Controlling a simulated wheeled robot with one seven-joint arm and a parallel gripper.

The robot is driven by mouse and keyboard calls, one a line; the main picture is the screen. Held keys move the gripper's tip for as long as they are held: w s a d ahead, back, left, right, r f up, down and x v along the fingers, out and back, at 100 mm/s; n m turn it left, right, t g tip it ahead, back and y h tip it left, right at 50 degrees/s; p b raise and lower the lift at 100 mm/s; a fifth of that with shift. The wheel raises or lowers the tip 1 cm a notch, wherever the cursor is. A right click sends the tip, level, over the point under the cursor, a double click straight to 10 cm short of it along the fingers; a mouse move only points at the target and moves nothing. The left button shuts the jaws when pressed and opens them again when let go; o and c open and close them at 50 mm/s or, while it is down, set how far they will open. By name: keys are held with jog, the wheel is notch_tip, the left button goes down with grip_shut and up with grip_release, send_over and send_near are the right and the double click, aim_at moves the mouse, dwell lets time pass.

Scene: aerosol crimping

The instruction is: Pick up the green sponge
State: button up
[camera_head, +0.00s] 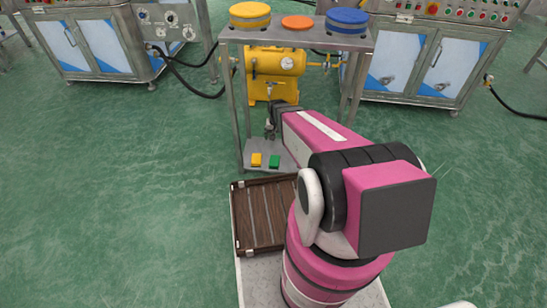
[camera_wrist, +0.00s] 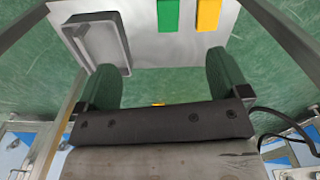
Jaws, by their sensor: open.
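The green sponge (camera_head: 275,161) lies on the low metal shelf (camera_head: 261,147) of the stand, right of a yellow sponge (camera_head: 257,159) in the head view. In the wrist view the green sponge (camera_wrist: 168,16) is at the top edge, partly cut off, with the yellow one (camera_wrist: 208,14) to its right. My gripper (camera_head: 270,132) is over the shelf area, small and partly hidden by my arm in the head view. In the wrist view its two fingers (camera_wrist: 165,62) are wide apart with nothing between them. The sponge is beyond the fingertips, apart from them.
A grey tray (camera_wrist: 103,43) lies on the shelf near the left finger in the wrist view. Stand legs (camera_head: 233,105) flank the shelf. Yellow machinery (camera_head: 275,68) stands behind. The upper shelf holds yellow, orange and blue discs (camera_head: 347,18). A brown slatted tray (camera_head: 260,225) is nearer.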

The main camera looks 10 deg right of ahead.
jog(key=m, duration=0.2)
send_over(274, 162)
notch_tip(274, 162, down, 18)
notch_tip(274, 162, down, 11)
jog(key=shift+w+r, duration=0.1)
jog(key=c, duration=1.1)
jog(key=shift+o, duration=0.2)
jog(key=shift+r, duration=0.8)
notch_tip(274, 162, up, 3)
jog(key=shift+f, duration=0.1)
jog(key=s+a+r, duration=0.6)
jog(key=a, duration=0.4)
jog(key=shift+r, duration=0.3)
